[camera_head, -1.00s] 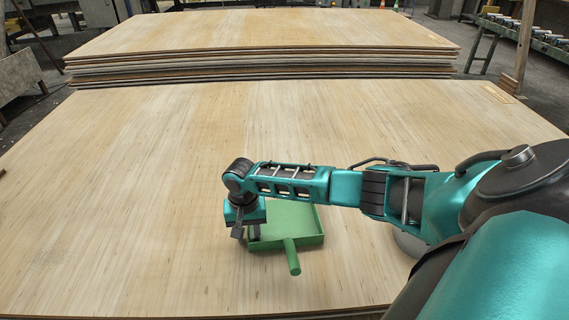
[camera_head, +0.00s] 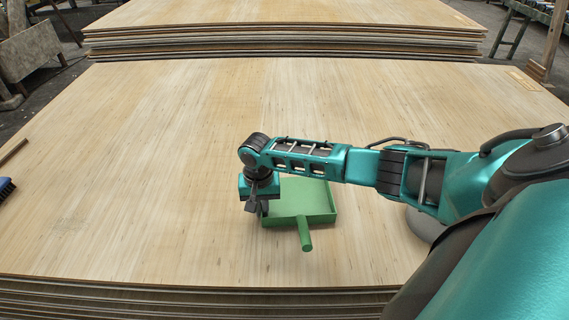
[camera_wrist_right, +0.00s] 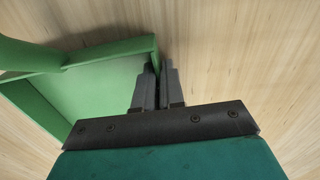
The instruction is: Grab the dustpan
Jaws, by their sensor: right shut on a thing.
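The green dustpan (camera_head: 318,205) lies on the near veneer stack (camera_head: 150,190), its handle toward the front edge. It also fills the left part of the right wrist view (camera_wrist_right: 110,85). My right gripper (camera_head: 259,210) points down at the dustpan's left side in the head view. In the right wrist view, my right gripper (camera_wrist_right: 159,68) is shut on the dustpan's side wall, with the fingers close together on either side of it. My arm hides part of the dustpan's far edge in the head view. My left gripper is not in view.
A blue-headed brush (camera_head: 7,187) shows at the left edge of the head view, with a brown stick (camera_head: 13,151) above it. A second veneer stack (camera_head: 285,42) lies behind. The near stack's top is widely clear left of the dustpan.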

